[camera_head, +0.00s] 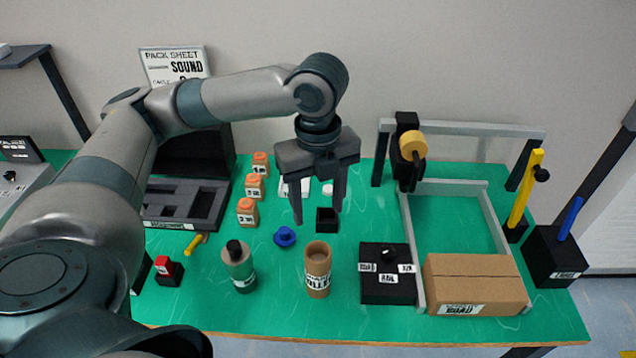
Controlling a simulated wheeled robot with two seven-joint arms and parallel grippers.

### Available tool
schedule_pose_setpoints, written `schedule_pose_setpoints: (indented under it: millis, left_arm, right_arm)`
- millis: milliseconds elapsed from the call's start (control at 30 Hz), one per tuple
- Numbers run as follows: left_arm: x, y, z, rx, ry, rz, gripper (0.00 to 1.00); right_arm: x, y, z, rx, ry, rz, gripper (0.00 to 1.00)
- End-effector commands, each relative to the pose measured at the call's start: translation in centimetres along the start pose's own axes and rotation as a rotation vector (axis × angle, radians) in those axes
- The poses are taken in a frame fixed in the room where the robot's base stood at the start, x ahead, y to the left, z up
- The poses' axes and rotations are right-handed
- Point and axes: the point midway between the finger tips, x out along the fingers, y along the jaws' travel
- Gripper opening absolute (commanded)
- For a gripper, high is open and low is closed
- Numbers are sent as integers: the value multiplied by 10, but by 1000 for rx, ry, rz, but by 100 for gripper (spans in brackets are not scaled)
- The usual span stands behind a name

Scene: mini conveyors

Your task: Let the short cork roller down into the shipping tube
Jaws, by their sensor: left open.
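The brown cardboard shipping tube (318,268) stands upright near the front middle of the green table, with a printed label on its side. My left gripper (318,216) points down behind and above the tube, its two dark fingers apart and nothing visible between them. I cannot pick out the short cork roller for certain. Three small tan blocks with orange tops (254,187) stand in a row left of the gripper. Whether anything is inside the tube is too small to tell. My right gripper is out of view.
A bottle with a dark cap (240,270) stands left of the tube, and a black box (388,275) right of it. A small black holder (327,220) sits by the fingers. A carton (475,275) and grey frame fill the right. A blue knob (285,237) lies between.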

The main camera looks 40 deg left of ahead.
Motion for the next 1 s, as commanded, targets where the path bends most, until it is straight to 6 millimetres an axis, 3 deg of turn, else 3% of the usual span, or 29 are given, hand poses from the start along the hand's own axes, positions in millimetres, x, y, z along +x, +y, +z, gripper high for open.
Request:
schedule_pose_setpoints:
  millis: [200,400,1000]
  left_arm:
    - [-37,-1,1,-1,-2,-3,52]
    - [-55,0,0,0,-1,-1,52]
    - [-58,0,0,-1,0,0,52]
  right_arm:
    - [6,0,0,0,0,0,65]
    - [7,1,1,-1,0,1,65]
    - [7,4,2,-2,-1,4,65]
